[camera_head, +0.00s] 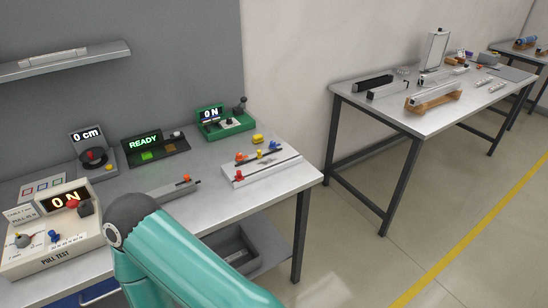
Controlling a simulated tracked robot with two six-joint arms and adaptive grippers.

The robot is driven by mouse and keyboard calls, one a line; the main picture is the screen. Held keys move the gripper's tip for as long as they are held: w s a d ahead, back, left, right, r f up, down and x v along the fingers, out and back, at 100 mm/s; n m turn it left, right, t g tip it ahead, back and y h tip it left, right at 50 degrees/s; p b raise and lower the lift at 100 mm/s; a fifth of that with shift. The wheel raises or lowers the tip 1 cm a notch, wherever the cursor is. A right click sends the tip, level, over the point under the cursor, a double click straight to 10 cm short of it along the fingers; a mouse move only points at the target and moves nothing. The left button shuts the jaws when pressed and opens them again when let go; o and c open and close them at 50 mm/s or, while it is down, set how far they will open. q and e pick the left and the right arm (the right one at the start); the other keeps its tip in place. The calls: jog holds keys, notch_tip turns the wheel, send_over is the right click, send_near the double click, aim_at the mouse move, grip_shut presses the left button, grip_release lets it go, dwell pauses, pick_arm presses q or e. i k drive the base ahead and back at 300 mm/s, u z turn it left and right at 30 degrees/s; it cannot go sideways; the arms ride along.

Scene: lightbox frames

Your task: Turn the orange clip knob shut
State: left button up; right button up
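Small orange knobs show in two places, and I cannot tell which is the clip knob. One orange knob (186,178) sits at the right end of a grey rail (168,190) in the middle of the near table. Another orange knob (240,156) is on a pale fixture (262,168) by the table's right end, with blue, yellow and red knobs around it. Whether either is turned shut is too small to tell. Neither gripper is in view. A teal arm link of mine with a dark joint fills the bottom centre and hides the front of the table.
A pull test box (55,235) reading 0 N stands at the left. Behind are a 0 cm display (88,138), a READY panel (145,148) and a green 0 N unit (215,120). A grey shelf (65,62) hangs above. Another table (430,118) stands right.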

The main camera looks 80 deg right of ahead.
aim_at(239, 158)
jog(key=z, duration=0.1)
jog(key=k, duration=1.3)
jog(key=z, duration=1.05)
jog(key=i, duration=0.75)
